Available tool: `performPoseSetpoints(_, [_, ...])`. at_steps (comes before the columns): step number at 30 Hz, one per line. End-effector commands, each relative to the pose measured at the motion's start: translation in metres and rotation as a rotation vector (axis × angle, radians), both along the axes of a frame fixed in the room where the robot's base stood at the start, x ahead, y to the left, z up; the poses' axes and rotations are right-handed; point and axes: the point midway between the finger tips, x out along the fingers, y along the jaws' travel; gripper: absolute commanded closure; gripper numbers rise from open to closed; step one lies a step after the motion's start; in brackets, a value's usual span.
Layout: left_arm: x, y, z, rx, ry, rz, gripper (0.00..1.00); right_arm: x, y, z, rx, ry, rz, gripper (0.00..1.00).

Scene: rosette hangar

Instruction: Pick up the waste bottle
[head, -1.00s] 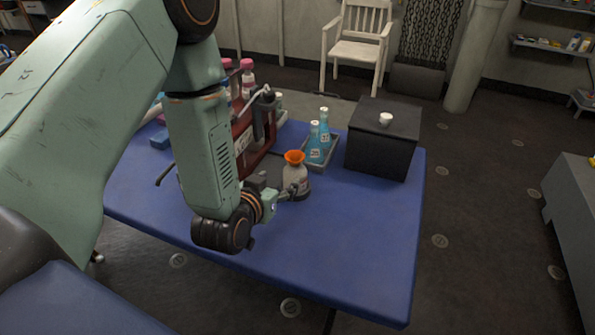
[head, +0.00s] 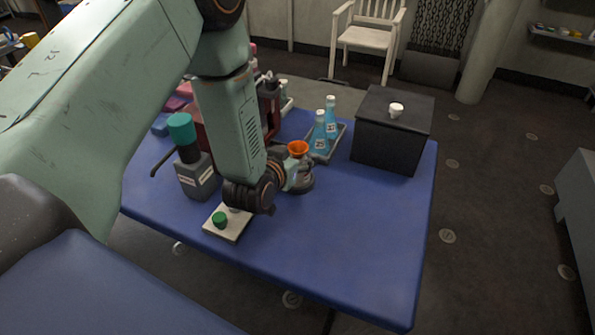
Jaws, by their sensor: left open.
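The bottle with the orange funnel top (head: 298,148), which I take as the waste bottle, stands upright on the blue table (head: 320,250). Its grey body (head: 305,184) is partly hidden by my gripper. My left gripper (head: 298,177) is open at the near left side of this bottle, its fingers overlapping the body in the head view. I cannot tell whether they touch it. My right gripper is not in view.
A grey bottle with a teal cap (head: 195,178) and a white tile with a green cap (head: 227,224) are left of my wrist. Blue bottles (head: 320,140) stand in a tray behind. A black box (head: 392,140) bears a small white cup (head: 396,109). The front right tabletop is clear.

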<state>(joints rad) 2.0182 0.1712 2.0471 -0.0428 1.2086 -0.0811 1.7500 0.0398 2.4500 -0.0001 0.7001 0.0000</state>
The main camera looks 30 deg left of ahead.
Motion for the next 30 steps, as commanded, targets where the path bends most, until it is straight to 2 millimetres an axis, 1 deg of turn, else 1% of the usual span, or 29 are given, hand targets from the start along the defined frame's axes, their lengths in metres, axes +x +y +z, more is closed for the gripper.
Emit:
performPoseSetpoints(3, [0.0096,0.0004,-0.0041,0.001,0.0,-0.001,0.38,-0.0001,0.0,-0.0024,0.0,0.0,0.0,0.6])
performPoseSetpoints(11, [0.0129,0.0007,-0.0043,0.0,0.001,-0.001,0.38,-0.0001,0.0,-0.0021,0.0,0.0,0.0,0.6])
performPoseSetpoints(30, [0.0127,0.0008,-0.0046,0.0,0.002,-0.001,0.92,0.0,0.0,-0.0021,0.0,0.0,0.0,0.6])
